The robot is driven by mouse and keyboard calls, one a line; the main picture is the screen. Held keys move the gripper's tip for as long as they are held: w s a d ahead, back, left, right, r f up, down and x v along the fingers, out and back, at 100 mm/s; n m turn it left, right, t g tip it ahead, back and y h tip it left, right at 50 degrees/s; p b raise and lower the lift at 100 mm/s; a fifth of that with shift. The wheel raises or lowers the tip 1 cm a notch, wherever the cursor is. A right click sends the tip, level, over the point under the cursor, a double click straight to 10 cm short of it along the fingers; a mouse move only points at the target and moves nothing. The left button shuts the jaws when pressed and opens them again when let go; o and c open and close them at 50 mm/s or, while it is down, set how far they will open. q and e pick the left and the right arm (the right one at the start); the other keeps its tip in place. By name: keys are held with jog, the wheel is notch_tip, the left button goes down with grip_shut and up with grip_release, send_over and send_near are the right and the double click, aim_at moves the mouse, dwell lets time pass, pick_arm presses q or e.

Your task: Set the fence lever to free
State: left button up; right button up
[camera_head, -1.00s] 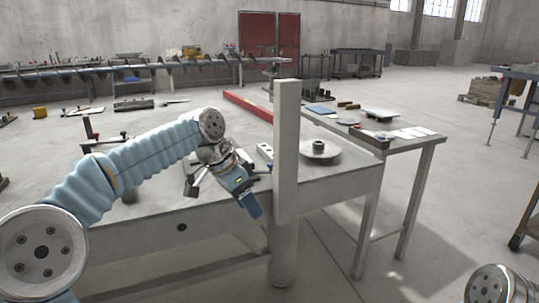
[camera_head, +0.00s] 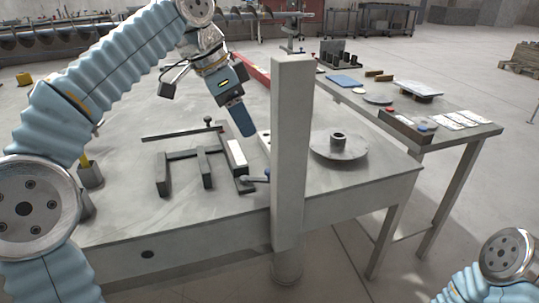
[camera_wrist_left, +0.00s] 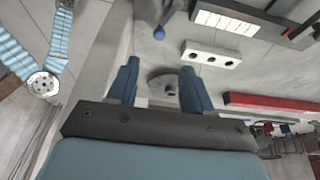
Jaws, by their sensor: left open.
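The fence lever (camera_head: 255,179) is a small grey handle with a blue end. It sits at the front right of the dark fence fixture (camera_head: 206,168) on the bench, just left of the grey post. In the left wrist view the lever's blue knob (camera_wrist_left: 243,30) shows near the top, beside the white marked strip. My left gripper (camera_head: 243,125) is above the bench, up from and slightly left of the lever, with its blue fingers pointing down. In the left wrist view its fingers (camera_wrist_left: 160,75) are apart with nothing held. My right gripper is out of view.
A grey post (camera_head: 291,150) rises at the bench's front edge, just right of the lever. A round flanged disc (camera_head: 338,148) lies right of the post. A white block with holes (camera_wrist_left: 211,56) lies near the lever. A side table (camera_head: 470,128) holds small parts.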

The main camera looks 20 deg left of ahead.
pick_arm(q)
jog(key=b+x, duration=0.1)
jog(key=x, duration=1.2)
jog(key=shift+s+b, duration=0.15)
jog(key=shift+b, duration=0.2)
grip_shut()
